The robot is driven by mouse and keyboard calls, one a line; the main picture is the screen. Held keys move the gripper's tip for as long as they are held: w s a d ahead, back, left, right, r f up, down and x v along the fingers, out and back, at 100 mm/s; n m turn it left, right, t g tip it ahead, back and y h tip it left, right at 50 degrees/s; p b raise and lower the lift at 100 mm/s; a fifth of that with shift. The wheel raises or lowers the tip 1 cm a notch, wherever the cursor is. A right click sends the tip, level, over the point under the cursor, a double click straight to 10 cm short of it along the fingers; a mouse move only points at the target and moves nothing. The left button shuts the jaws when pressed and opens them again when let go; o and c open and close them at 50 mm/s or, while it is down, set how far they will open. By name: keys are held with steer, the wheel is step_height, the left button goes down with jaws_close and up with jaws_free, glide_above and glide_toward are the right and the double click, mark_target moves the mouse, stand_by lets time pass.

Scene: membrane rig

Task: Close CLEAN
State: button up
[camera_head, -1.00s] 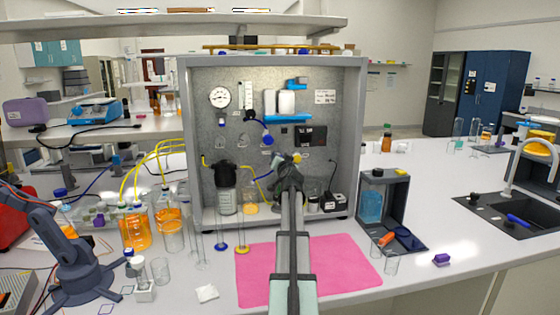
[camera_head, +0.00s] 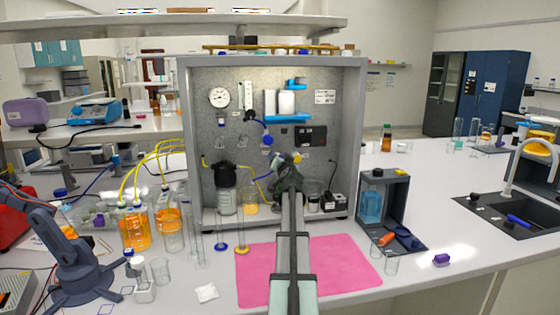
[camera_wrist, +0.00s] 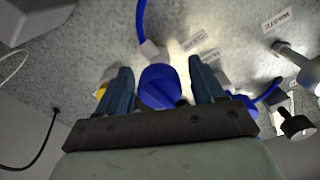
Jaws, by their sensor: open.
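A grey panel rig (camera_head: 205,115) stands on the bench, with valves, a gauge and small labels. My gripper (camera_head: 289,162) is in front of its lower middle. In the wrist view my gripper (camera_wrist: 162,88) is open, with a round blue knob (camera_wrist: 160,87) between its two fingers. I cannot tell whether the fingers touch the knob. A blue tube runs up from a pale fitting above the knob. A second blue part (camera_wrist: 242,103) shows partly behind the right finger. No label reading CLEAN is legible; one label (camera_wrist: 277,19) reads WASTE. Another blue knob (camera_head: 267,140) shows in the head view.
A black-handled valve (camera_wrist: 296,125) is to the right in the wrist view. A dark-capped bottle (camera_head: 226,198) and an orange-filled beaker (camera_head: 250,203) stand in the rig's lower left. A pink mat (camera_head: 345,262) lies in front. A grey open box (camera_head: 377,197) stands to the right.

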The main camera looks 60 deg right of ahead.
steer(key=v, duration=1.3)
steer(key=shift+s+a, duration=0.15)
steer(key=shift+a, duration=0.05)
